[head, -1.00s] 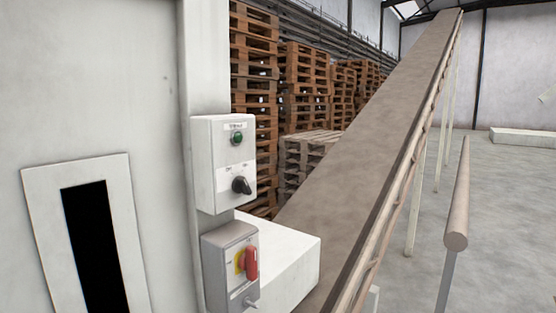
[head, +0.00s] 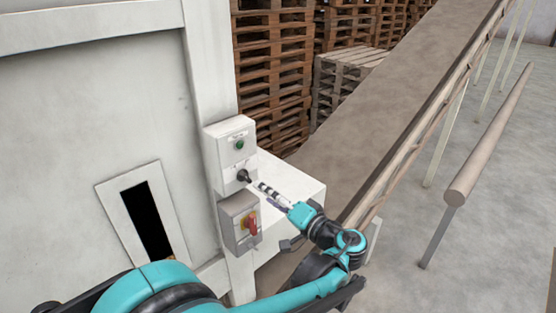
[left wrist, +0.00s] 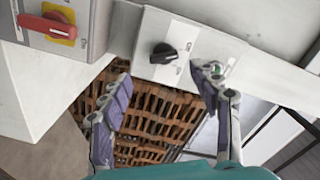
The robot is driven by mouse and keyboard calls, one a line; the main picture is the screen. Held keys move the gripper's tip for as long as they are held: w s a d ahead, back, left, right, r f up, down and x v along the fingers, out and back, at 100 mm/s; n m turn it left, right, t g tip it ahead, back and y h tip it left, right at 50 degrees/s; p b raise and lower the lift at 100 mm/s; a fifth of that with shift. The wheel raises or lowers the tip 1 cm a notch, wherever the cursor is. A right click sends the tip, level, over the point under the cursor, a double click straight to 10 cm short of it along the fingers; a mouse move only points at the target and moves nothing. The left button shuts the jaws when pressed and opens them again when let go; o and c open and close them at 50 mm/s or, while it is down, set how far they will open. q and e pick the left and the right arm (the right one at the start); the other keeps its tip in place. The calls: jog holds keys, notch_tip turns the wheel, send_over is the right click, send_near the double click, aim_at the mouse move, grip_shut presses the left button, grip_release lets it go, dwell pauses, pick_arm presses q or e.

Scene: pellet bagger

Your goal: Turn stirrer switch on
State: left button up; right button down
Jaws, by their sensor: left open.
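The stirrer switch looks to be the black rotary knob (head: 243,176) on the lower front of a white control box (head: 222,160), below a green button or lamp (head: 239,145). The knob also shows in the left wrist view (left wrist: 165,54), set at a slant; its markings are too small to read. My left gripper (head: 263,188) is open and empty just in front of the knob, to its right in the head view. In the left wrist view its two purple-padded fingers (left wrist: 165,82) stand apart, and the knob lies beyond and between them. My right gripper is not in view.
A grey box with a red-handled switch (head: 251,223) hangs just below the control box. A white block (head: 295,180) sticks out behind them. A sloping conveyor (head: 410,80) and a rail (head: 490,130) stand to the right. Wooden pallets (head: 270,80) are stacked behind.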

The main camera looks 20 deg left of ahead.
aim_at(249, 178)
pick_arm(q)
jog(key=x, duration=0.2)
jog(key=p+x, duration=0.1)
jog(key=x, duration=0.4)
jog(key=shift+w+a+r, duration=0.25)
jog(key=shift+a+r, duration=0.05)
jog(key=shift+r, duration=0.05)
jog(key=c, duration=1.2)
